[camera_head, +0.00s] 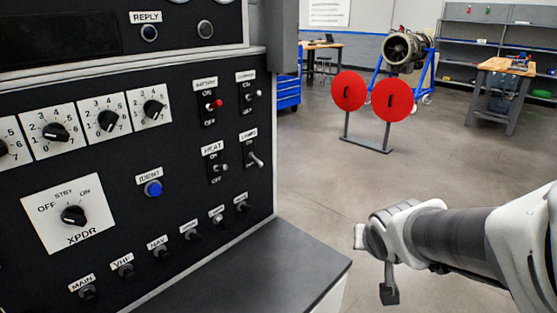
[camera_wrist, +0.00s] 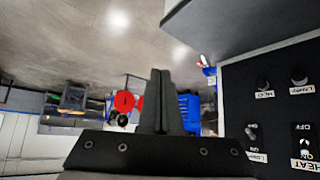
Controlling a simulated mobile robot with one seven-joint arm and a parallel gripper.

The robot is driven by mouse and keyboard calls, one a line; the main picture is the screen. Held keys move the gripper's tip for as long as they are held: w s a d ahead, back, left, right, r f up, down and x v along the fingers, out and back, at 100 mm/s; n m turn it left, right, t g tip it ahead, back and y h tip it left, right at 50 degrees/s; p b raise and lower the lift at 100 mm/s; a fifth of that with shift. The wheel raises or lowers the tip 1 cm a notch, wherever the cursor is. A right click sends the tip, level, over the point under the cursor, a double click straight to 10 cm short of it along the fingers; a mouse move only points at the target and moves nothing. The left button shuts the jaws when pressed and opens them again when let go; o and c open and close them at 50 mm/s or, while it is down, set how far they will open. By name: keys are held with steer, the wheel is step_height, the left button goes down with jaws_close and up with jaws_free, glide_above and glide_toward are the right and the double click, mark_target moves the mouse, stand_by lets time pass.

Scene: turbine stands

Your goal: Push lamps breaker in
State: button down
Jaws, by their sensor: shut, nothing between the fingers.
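A row of small dark breaker buttons runs along the lower edge of the black panel. The two at its right end (camera_head: 217,218) (camera_head: 242,206) have labels too small to read surely in the head view. The same end shows upside down in the wrist view, with one knob (camera_wrist: 299,75) above a label that seems to read LAMPS and another knob (camera_wrist: 263,83) to its left. My gripper (camera_wrist: 160,76) is shut and empty, apart from the panel. In the head view my arm is right of the panel, over the floor.
Above the row's right end are toggle switches for HEAT (camera_head: 219,168) and seemingly LAMPS (camera_head: 256,159). A dark ledge (camera_head: 270,265) juts out below the panel. Red discs on a stand (camera_head: 391,100) and a turbine (camera_head: 403,50) are far back. The floor between is clear.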

mark_target(228, 227)
steer(key=w+a+f+y, duration=0.1)
steer(key=a+f+y, duration=0.1)
steer(key=a+f, duration=0.1)
steer(key=w+a+f+m+y, duration=0.1)
steer(key=w+a+f+y, duration=0.1)
steer(key=a+f, duration=0.2)
steer(key=w+a+f+t+y, duration=0.1)
steer(key=w+a+f+y, duration=0.1)
steer(key=a+f+y, duration=0.1)
steer(key=shift+w+a+f+m, duration=0.15)
steer(key=shift+f+m, duration=0.15)
steer(key=shift+f, duration=0.25)
steer(key=a+y, duration=0.1)
steer(key=s+a+m+y, duration=0.1)
steer(key=a+y, duration=0.1)
steer(key=a+m+y, duration=0.1)
steer(key=a, duration=0.1)
steer(key=shift+s+a+f+t, duration=0.2)
steer(key=shift+s+t, duration=0.1)
steer(key=shift+t, duration=0.1)
steer(key=r+m+y, duration=0.1)
steer(key=s+a+r+m+t+y, duration=0.1)
steer(key=a+r+m+y, duration=0.1)
steer(key=shift+s+a+t+y, duration=0.15)
steer(key=shift+s+t+y, duration=0.15)
steer(key=shift+y, duration=0.1)
steer(key=b+x, duration=0.3)
steer(key=x, duration=1)
steer(key=shift+w+a, duration=0.35)
steer(key=shift+w, duration=0.1)
